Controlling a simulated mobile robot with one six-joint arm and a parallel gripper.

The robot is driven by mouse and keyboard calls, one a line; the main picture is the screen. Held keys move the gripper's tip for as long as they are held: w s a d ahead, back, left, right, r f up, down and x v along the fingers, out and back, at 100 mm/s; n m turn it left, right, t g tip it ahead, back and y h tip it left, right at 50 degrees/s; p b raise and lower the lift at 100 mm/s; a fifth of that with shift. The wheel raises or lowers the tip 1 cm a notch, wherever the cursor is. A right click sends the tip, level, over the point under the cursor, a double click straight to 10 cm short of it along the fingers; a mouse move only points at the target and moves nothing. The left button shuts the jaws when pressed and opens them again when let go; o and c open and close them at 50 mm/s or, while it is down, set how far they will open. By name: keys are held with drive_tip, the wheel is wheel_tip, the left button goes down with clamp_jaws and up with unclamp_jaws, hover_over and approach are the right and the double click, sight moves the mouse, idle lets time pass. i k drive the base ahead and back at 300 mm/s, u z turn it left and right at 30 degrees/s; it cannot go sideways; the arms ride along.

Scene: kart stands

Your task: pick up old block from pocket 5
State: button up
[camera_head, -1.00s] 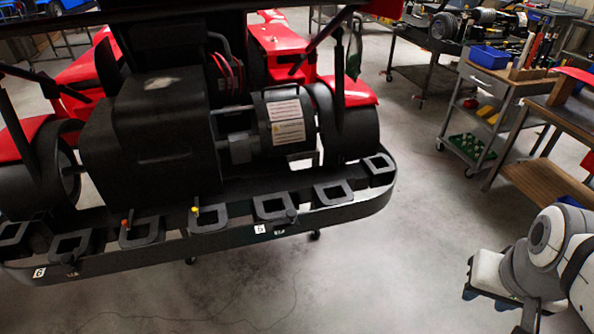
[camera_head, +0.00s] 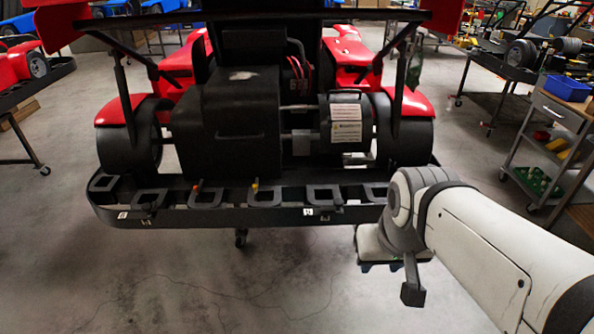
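A black rear rail (camera_head: 240,217) runs across the back of a red and black kart, with a row of square black pocket frames on top. A small white label (camera_head: 308,212), which seems to read 5, is on the rail's right half, below a pocket frame (camera_head: 323,194). A small dark piece sits beside that label; I cannot tell whether it is a block. No old block is clearly identifiable. My gripper (camera_head: 398,275) is at the right, in front of the rail's right end and apart from the labelled pocket. My arm hides that end. Its finger opening is not clear.
A red pin (camera_head: 199,186) and a yellow pin (camera_head: 255,186) stand up at middle pockets. Another white label (camera_head: 123,215) is at the rail's left. A cart with a blue bin (camera_head: 567,88) stands at the right. The floor in front is clear.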

sight(316, 194)
drive_tip(key=z, duration=0.05)
drive_tip(key=i, duration=1)
drive_tip(key=u, duration=0.05)
